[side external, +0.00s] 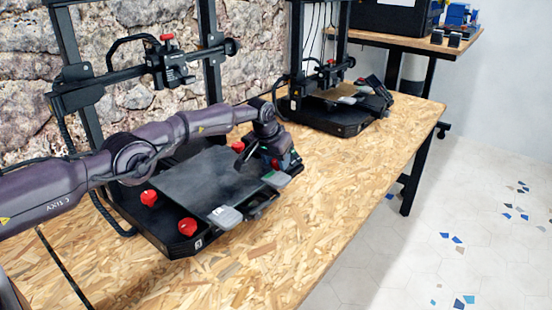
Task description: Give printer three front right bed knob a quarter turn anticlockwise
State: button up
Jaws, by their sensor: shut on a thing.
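The nearer printer has a dark bed plate (205,180) with grey clips (224,215) along its front edge. Two red bed knobs show on its left side, a front one (187,227) and a rear one (148,198). The fingers hide most of that knob. The number label (198,244) on the printer's base is too small to read surely.
The printer's black upright frame and gantry (175,78) stand behind the bed. A second printer (335,112) stands further along the chipboard bench (345,190). Bench surface in front of the printers is clear. Another table (425,45) stands at the back right.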

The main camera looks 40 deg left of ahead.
jog(key=o, duration=0.9)
jog(key=shift+r, duration=0.1)
jog(key=shift+s+r, duration=0.1)
jog(key=shift+r, duration=0.55)
jog(key=v, duration=1.1)
jog(key=shift+s+r, duration=0.15)
jog(key=shift+s, duration=0.15)
